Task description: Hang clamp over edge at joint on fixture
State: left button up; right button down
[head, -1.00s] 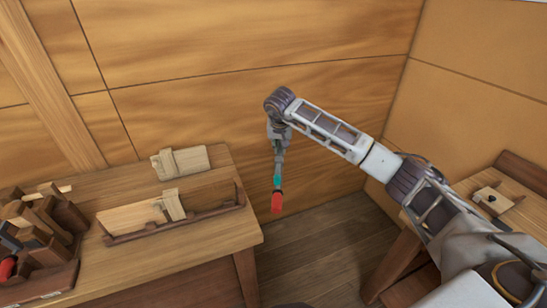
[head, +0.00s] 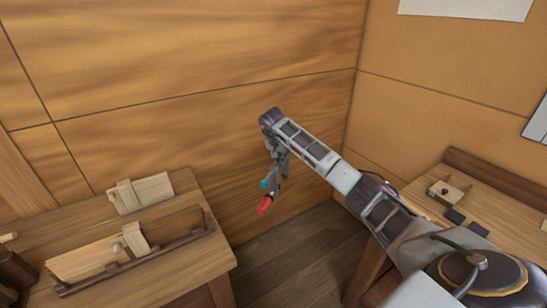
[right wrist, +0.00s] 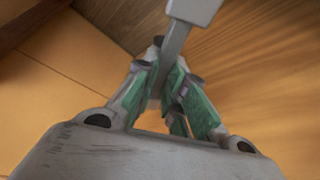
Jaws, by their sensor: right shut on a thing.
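My right gripper (head: 277,152) is shut on a clamp (head: 265,205) and holds it in the air, to the right of the left bench. The clamp has a red handle end, a teal part and a grey bar; it hangs tilted. In the right wrist view, the green-padded fingers (right wrist: 172,95) close around the clamp's grey bar (right wrist: 176,40). The fixture (head: 165,255) lies on the left bench, a dark rail with a pale board and upright block against it. The clamp is apart from it. My left gripper is not in view.
Another pale board with a block (head: 140,192) lies behind the fixture on the left bench (head: 200,275). The right bench (head: 500,215) bears a small wooden piece (head: 447,190) and dark flat pieces (head: 455,216). Open floor (head: 300,255) lies between the benches, with the wooden wall behind.

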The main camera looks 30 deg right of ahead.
aim_at(277, 173)
jog(key=shift+s+d+f, duration=0.1)
jog(key=shift+d+f, duration=0.1)
jog(key=shift+d, duration=0.25)
jog(key=shift+m, duration=0.7)
jog(key=s+a, duration=0.7)
jog(key=shift+s+a, duration=0.1)
jog(key=shift+a, duration=0.25)
jog(key=shift+s+a+r+g, duration=0.15)
jog(key=shift+s+a, duration=0.25)
jog(key=shift+s, duration=0.15)
jog(key=shift+s+a+r+g, duration=0.1)
jog(key=shift+s+a+g, duration=0.05)
jog(key=shift+s+a, duration=0.3)
jog(key=a+r+n+t+y, duration=0.1)
jog(key=a+r+n, duration=0.2)
jog(key=a+r, duration=0.5)
jog(key=a+r+n+t+y, duration=0.1)
jog(key=a+r+n, duration=0.3)
jog(key=a, duration=0.9)
jog(key=a+r+n+t, duration=0.1)
jog(key=a+r+n, duration=0.1)
jog(key=a+r, duration=0.65)
jog(key=s+a+r+n+y, duration=0.1)
jog(key=s+a+r+n, duration=0.1)
jog(key=s+a, duration=0.5)
jog(key=shift+a+r+n+y, duration=0.2)
jog(key=shift+a+n+y, duration=0.2)
jog(key=shift+a+n, duration=0.95)
jog(key=shift+a+m, duration=0.4)
jog(key=shift+m, duration=0.05)
